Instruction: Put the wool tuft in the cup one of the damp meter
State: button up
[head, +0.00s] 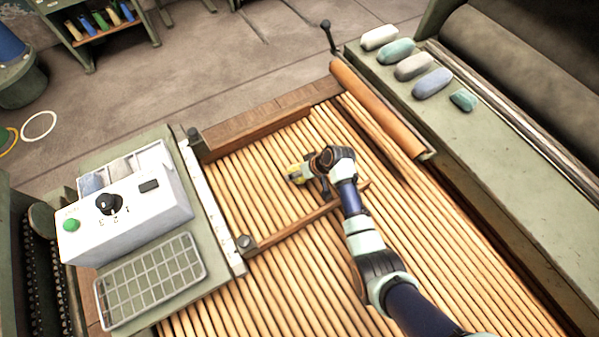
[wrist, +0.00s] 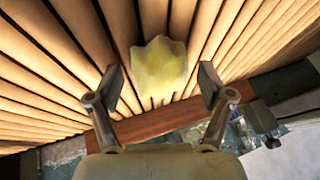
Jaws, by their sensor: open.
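The pale yellow wool tuft (wrist: 160,66) lies on the wooden slats, in the wrist view between and just beyond my fingertips. In the head view it is a small yellow patch (head: 296,173), partly hidden by my gripper. My gripper (wrist: 160,82) is open, with one finger on each side of the tuft and a gap to each. It shows over the slats in the head view (head: 308,172). The damp meter (head: 125,215) is a white box with a black knob and green button at the left. Behind it is a row of shallow cups (head: 122,167); the left one looks bluish. Their numbers are not readable.
A wooden crossbar (head: 310,220) lies near my gripper, and a wooden board (head: 265,128) borders the slats at the back. A grid tray (head: 150,280) sits in front of the meter. Several wool-like pieces (head: 413,66) lie on the right ledge, beyond a brown roller (head: 380,108).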

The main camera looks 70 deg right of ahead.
jog(key=p+v, duration=0.6)
jog(key=v, duration=0.6)
jog(key=shift+p, duration=0.3)
jog(key=shift+w+r, duration=0.15)
jog(key=shift+r, duration=0.05)
jog(key=w+a+r+n+t+h, duration=0.15)
jog(key=w+a+r+n, duration=0.35)
jog(key=w+a+r, duration=1)
jog(key=w+a+r+n+t+y, duration=0.1)
jog(key=a+r+n+t, duration=0.1)
jog(key=a+r, duration=0.5)
jog(key=w+a+r+n+t+y, duration=0.1)
jog(key=a+r, duration=0.7)
jog(key=a, duration=1.1)
jog(key=shift+w+n+t, duration=0.5)
jog(key=shift+w+t, duration=0.1)
jog(key=shift+t, duration=0.35)
jog(key=shift+o, duration=0.5)
jog(key=shift+a+r+y, duration=0.1)
jog(key=shift+a+y, duration=0.1)
jog(key=shift+y, duration=0.05)
jog(key=shift+o, duration=0.2)
jog(key=shift+d, duration=0.1)
